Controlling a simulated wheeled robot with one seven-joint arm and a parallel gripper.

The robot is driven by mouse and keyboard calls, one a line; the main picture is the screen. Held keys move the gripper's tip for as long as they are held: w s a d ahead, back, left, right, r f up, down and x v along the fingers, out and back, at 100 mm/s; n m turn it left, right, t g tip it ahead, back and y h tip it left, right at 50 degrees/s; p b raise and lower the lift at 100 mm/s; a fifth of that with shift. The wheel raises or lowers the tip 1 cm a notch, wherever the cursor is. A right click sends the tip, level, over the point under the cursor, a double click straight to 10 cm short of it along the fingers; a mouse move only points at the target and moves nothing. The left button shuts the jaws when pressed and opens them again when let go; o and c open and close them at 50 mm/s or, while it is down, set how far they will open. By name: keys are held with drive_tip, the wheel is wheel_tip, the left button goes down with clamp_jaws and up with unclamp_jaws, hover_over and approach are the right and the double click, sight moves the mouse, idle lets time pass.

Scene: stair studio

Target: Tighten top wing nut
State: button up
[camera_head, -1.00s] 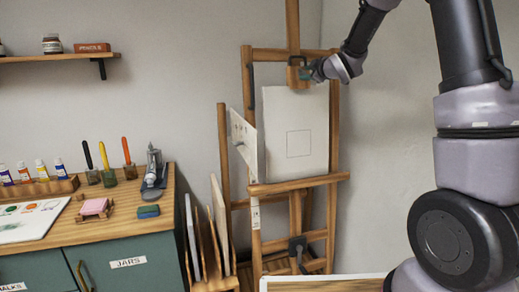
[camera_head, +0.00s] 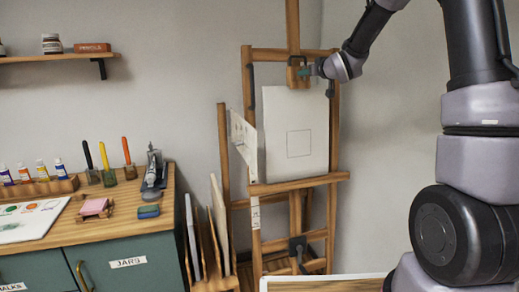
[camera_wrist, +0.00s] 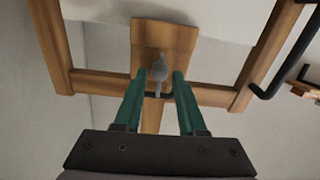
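The wooden easel (camera_head: 248,100) stands against the wall and holds a white canvas (camera_head: 283,118). The top clamp block (camera_wrist: 180,35) is at the canvas's upper edge. The grey top wing nut (camera_wrist: 158,70) sits in front of this block in the wrist view; in the head view it is too small to make out. My gripper (camera_head: 304,71) is at the block in the head view. In the wrist view my gripper (camera_wrist: 159,74) is open, one green finger on each side of the wing nut, with a gap visible on both sides.
A dark bent rod (camera_wrist: 275,88) shows at the right of the wrist view. A lower dark clamp (camera_head: 297,243) is on the easel. A cabinet (camera_head: 125,268) with paints and brushes stands at left. A rack (camera_head: 215,278) of panels stands beside the easel.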

drive_tip(key=v, duration=0.6)
idle(0.4)
drive_tip(key=s+d+m+g+h, duration=0.2)
drive_tip(key=s+d+m+g, duration=0.15)
drive_tip(key=s, duration=0.95)
drive_tip(key=s+d+m+g+h, duration=0.2)
drive_tip(key=s+d+m+h, duration=0.15)
drive_tip(key=s, duration=0.95)
drive_tip(key=s+a+f+m+g+y, duration=0.1)
drive_tip(key=s+f+g+y, duration=0.1)
drive_tip(key=s, duration=1)
drive_tip(key=shift+a+f+g, duration=0.4)
drive_tip(key=shift+f+g, duration=0.05)
drive_tip(key=shift+f, duration=0.05)
drive_tip(key=shift+y, duration=0.25)
